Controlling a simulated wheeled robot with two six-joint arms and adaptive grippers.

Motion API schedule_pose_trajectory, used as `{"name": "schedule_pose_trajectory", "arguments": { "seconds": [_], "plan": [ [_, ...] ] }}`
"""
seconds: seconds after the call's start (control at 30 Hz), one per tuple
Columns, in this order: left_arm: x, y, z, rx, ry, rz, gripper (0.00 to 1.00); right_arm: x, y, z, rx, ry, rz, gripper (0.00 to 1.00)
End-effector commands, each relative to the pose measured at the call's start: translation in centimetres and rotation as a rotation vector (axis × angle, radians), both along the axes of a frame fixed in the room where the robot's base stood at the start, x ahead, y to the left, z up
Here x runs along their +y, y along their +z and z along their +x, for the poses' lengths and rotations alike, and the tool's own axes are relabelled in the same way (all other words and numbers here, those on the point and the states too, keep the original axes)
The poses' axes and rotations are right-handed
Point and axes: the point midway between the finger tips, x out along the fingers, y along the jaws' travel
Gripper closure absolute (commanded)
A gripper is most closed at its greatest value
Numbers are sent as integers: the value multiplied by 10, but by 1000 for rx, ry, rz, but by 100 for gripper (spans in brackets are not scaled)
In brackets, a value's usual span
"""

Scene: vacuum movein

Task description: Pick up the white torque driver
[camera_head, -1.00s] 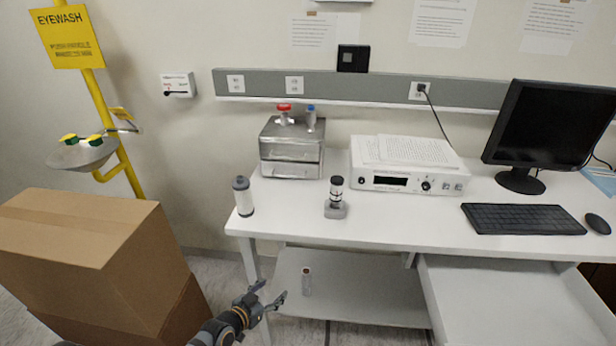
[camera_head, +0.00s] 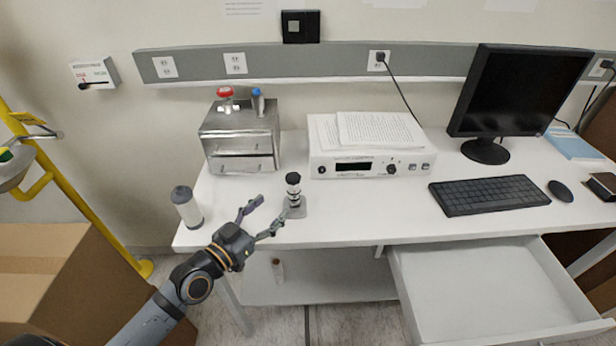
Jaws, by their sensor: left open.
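A small white tool with black bands and a black top, which looks like the white torque driver (camera_head: 293,190), stands upright in a grey holder (camera_head: 297,211) near the table's front edge. My left gripper (camera_head: 272,209) is open and empty. Its fingers point right toward the tool and its holder, with one fingertip close to the holder; I cannot tell whether they touch. My right gripper is not in view.
A white cylinder with a grey cap (camera_head: 187,208) stands left of my gripper on the white table (camera_head: 345,222). Behind are a metal drawer box (camera_head: 240,145) and an instrument (camera_head: 367,165). An open drawer (camera_head: 480,290) juts out at the right. A cardboard box (camera_head: 60,275) stands left.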

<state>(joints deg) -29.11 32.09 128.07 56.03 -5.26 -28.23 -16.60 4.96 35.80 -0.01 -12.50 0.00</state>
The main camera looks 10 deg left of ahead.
Motion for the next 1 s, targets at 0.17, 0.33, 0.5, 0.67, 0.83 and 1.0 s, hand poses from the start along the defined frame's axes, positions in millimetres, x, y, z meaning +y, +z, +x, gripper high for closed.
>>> {"name": "schedule_pose_trajectory", "arguments": {
  "seconds": [0.17, 0.33, 0.5, 0.67, 0.83, 1.0],
  "plan": [
    [-3, 5, -1, -7, -7, -4, 35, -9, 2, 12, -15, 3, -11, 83],
    [-8, 4, 17, -13, 0, -11, 35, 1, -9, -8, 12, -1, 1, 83],
    [-17, 6, 41, -10, -1, -7, 35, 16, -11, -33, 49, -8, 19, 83],
    [-21, 5, 48, -7, -6, -4, 35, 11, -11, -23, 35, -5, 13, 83],
    [-23, 11, 61, -8, -5, -7, 35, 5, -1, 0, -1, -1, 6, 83],
    [-29, 13, 90, -7, -4, -8, 35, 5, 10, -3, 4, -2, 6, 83]
  ]
}}
